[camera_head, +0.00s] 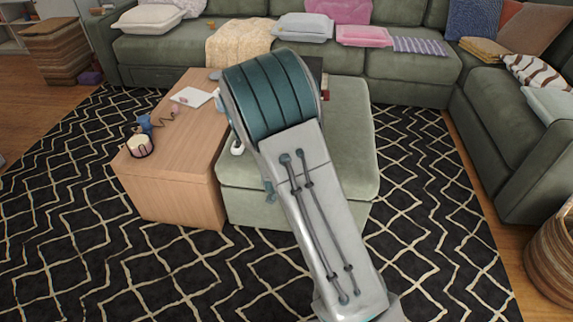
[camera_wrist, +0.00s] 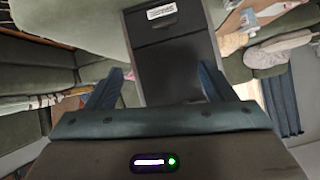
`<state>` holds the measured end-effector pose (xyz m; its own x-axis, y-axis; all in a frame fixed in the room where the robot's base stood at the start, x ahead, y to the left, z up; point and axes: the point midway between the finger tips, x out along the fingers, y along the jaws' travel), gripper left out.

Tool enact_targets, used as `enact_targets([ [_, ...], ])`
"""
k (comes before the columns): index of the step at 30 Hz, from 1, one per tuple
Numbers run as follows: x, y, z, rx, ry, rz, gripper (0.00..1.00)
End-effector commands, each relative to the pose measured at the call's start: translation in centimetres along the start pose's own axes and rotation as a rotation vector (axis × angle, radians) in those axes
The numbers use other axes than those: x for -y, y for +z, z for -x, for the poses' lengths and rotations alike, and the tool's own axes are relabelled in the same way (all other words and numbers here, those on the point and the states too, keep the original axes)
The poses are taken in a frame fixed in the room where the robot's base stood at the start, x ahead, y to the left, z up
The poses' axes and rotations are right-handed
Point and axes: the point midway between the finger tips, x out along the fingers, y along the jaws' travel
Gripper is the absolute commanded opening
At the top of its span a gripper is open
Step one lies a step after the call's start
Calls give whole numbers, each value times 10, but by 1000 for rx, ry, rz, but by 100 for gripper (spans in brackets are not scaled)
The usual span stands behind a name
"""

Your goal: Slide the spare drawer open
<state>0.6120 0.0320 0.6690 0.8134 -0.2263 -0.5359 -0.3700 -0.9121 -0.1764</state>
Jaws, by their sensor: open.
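A dark grey box-like unit (camera_wrist: 172,70) shows in the wrist view, between and beyond my fingers. Its upper part has a darker panel (camera_wrist: 155,28) with a white label (camera_wrist: 167,12); a seam runs below the panel. I cannot tell for sure which part is the spare drawer, and no gap is clearly visible. My gripper (camera_wrist: 160,72) is open, with its two blue fingers spread on either side of the unit in the picture and nothing held. Contact cannot be made out. In the head view my arm hides the gripper; only a dark edge (camera_head: 314,68) shows behind it.
A wooden table (camera_head: 185,150) bears a candle (camera_head: 139,146), white paper (camera_head: 193,97) and small items. A green ottoman (camera_head: 345,150) adjoins it, partly behind my arm. A green sectional (camera_head: 415,70) with cushions lies beyond. Patterned rug (camera_head: 435,235) is clear at the right.

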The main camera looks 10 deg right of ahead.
Motion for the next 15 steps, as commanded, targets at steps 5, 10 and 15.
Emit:
enact_targets([
  [5,-7,53,-56,-215,24,65,76],
  [10,-6,79,-80,-407,7,134,76],
  [15,-2,92,-87,-528,-18,182,76],
])
